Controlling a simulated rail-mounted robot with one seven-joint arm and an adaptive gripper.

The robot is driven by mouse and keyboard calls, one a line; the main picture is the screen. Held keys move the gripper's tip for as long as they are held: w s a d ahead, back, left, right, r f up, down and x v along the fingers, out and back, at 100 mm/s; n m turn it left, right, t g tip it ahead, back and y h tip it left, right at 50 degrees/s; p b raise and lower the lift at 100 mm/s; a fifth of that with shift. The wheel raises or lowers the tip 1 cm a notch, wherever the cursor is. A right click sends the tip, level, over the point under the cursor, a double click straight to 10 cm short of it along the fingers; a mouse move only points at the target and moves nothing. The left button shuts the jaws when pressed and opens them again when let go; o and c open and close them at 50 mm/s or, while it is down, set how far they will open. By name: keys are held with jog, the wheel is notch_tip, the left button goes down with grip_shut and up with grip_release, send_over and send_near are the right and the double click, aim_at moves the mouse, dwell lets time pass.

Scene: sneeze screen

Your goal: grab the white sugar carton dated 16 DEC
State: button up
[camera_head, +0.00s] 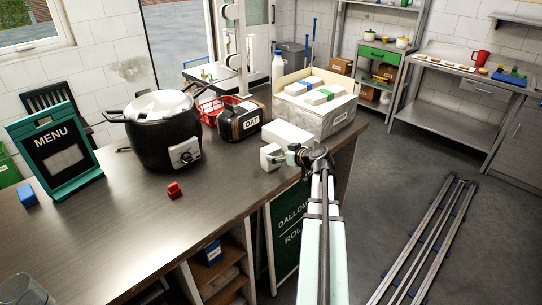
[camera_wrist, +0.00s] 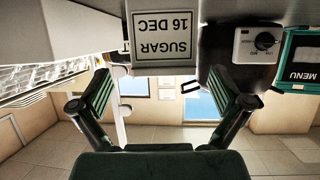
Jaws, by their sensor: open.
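The white sugar carton (camera_wrist: 158,38) shows its label "SUGAR 16 DEC" upside down at the top of the wrist view. A small white carton (camera_head: 270,157) at the counter's right edge in the head view appears to be the same one; its label cannot be read there. My gripper (camera_head: 295,157) is right beside it. In the wrist view my gripper (camera_wrist: 160,92) has its two fingers spread wide and nothing between the tips. The carton lies beyond the fingers, roughly centred between them, and looks apart from both.
A longer white box (camera_head: 287,134) lies just behind the carton. A grey bin (camera_head: 322,120) holds cartons with blue and green bands. A dark OAT container (camera_head: 240,120), a black cooker (camera_head: 162,135) and a menu stand (camera_head: 57,150) stand leftward. The front counter is mostly clear around a red block (camera_head: 174,190).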

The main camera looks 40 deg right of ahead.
aim_at(275, 153)
jog(key=shift+a+p+x, duration=0.2)
jog(key=shift+p+x, duration=1.35)
jog(key=shift+x, duration=0.75)
jog(key=shift+w+f, duration=0.25)
jog(key=shift+w, duration=0.1)
jog(key=shift+s, duration=0.1)
jog(key=c, duration=1.3)
